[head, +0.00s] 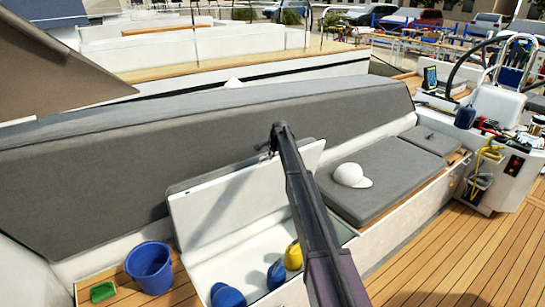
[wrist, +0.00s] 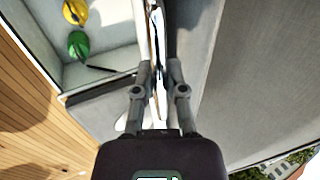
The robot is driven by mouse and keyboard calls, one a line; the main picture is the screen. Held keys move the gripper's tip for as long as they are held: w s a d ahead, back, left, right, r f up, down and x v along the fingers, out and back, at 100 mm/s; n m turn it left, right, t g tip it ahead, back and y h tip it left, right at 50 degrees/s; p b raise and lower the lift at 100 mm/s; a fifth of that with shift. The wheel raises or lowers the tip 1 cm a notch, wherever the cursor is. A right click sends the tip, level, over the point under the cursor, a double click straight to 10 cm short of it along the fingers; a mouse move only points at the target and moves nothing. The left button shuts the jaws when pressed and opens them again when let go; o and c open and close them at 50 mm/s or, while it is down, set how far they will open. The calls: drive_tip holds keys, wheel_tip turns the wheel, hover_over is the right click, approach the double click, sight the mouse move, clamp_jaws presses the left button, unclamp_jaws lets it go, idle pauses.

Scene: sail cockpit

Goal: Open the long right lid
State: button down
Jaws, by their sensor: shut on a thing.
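A long lid (head: 232,198) stands raised and steep against the grey backrest, its white underside facing out and its grey cushioned side behind. In the wrist view the lid edge (wrist: 157,40) runs between the fingers of my gripper (wrist: 159,72), which is shut on it. In the head view my gripper (head: 270,147) is at the lid's upper edge, and my arm hides part of the lid's right side. Below the lid the white locker (head: 205,272) is open. Inside are blue things (head: 228,296) and a yellow one (head: 293,256); the wrist view shows yellow and green ones (wrist: 78,45).
To the right a flat grey cushion (head: 385,172) bears a white cap (head: 351,175), with a smaller cushion (head: 430,139) beyond. A blue bucket (head: 149,267) and a green tray (head: 103,291) stand left of the locker. The plank deck (head: 460,255) is clear at the lower right.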

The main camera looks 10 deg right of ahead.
drive_tip(key=shift+s+a, duration=0.1)
drive_tip(key=c, duration=0.7)
unclamp_jaws()
drive_tip(key=shift+r, duration=0.2)
drive_tip(key=shift+r+p, duration=7.85)
drive_tip(key=shift+p, duration=0.1)
drive_tip(key=s+f+n+g+b, duration=0.1)
drive_tip(key=s+f+n+b, duration=0.3)
drive_tip(key=s, duration=1.5)
drive_tip(key=s+d+f+n+g+h+b, duration=0.1)
drive_tip(key=s+f+n+b, duration=0.3)
drive_tip(key=s, duration=1.6)
drive_tip(key=s+d+f+n+g+h+b, duration=0.1)
drive_tip(key=s+f+n+b, duration=0.3)
drive_tip(key=s, duration=1.6)
drive_tip(key=shift+d+f+n+g+b, duration=0.15)
drive_tip(key=shift+f+g+b, duration=0.2)
drive_tip(key=shift+f+b, duration=0.9)
drive_tip(key=shift+d+f+n+g+b, duration=0.15)
drive_tip(key=shift+f+g+b, duration=0.2)
drive_tip(key=shift+f+b, duration=0.9)
drive_tip(key=shift+a+f+p, duration=0.1)
drive_tip(key=shift+f+p, duration=0.3)
drive_tip(key=shift+p, duration=0.05)
